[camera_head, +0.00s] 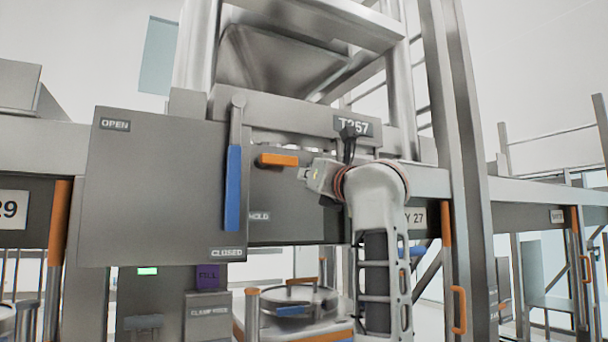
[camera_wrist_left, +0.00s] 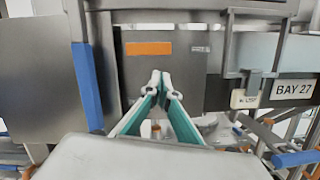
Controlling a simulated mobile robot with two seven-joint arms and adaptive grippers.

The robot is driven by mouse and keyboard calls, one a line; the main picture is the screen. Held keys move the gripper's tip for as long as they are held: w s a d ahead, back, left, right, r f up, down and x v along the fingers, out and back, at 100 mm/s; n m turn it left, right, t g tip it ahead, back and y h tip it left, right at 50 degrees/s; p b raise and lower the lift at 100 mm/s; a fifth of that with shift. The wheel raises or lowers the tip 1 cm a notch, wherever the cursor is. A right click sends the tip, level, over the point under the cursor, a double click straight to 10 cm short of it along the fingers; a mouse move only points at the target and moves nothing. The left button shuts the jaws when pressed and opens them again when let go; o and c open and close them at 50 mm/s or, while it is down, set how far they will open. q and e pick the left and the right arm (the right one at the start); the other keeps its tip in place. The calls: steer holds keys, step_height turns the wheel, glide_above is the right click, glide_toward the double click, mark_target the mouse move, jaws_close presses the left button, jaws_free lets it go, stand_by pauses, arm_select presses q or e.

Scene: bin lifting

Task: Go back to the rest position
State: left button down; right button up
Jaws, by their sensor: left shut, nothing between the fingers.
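My left gripper (camera_wrist_left: 160,80) shows in the left wrist view with its two teal-lined fingers together at the tips and nothing between them. It points at a grey panel with an orange bar (camera_wrist_left: 148,49). In the head view my left arm rises in front of the machine, and its wrist bends left near the same orange bar (camera_head: 278,160). The fingers cannot be made out there. A blue lever handle (camera_head: 232,188) hangs upright left of the wrist and also shows in the left wrist view (camera_wrist_left: 87,85). My right gripper is not in view.
A grey panel (camera_head: 150,185) marked OPEN and CLOSED stands at the left. A round metal drum (camera_head: 295,305) sits below. A steel post (camera_head: 460,130) and an orange handle (camera_head: 459,310) are to the right of my arm. A BAY 27 label (camera_wrist_left: 292,89) is at the right.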

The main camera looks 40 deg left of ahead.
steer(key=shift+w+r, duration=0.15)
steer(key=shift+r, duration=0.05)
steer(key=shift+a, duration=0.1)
